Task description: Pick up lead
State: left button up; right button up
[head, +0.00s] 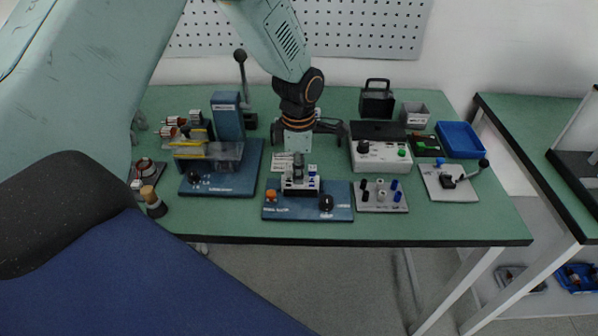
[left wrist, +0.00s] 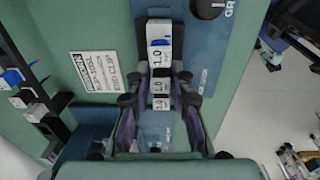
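My left gripper (left wrist: 160,76) reaches down over a blue test board (head: 337,201) on the green table. In the left wrist view its two dark fingers stand apart, on either side of a white block (left wrist: 159,34) with printed numbers. In the head view this row of small white and dark blocks (head: 300,184) stands on the board, just below the gripper. I cannot tell whether the fingers touch the blocks. I cannot pick out the lead for certain; it may be too small or hidden by the gripper. My right gripper is not in view.
A grey plate with several plugs (head: 381,196) and a white control box (head: 381,156) stand to the right. A blue tray (head: 460,139) is at the table's right end. A blue press with a lever (head: 229,115) stands left.

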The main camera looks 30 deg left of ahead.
pick_arm(q)
jog(key=shift+d, duration=0.1)
grip_shut()
jog(key=shift+r, duration=0.2)
notch_tip(320, 180, up, 9)
jog(key=shift+f+p, duration=0.2)
jog(key=shift+p, duration=0.3)
jog(key=shift+r, duration=0.55)
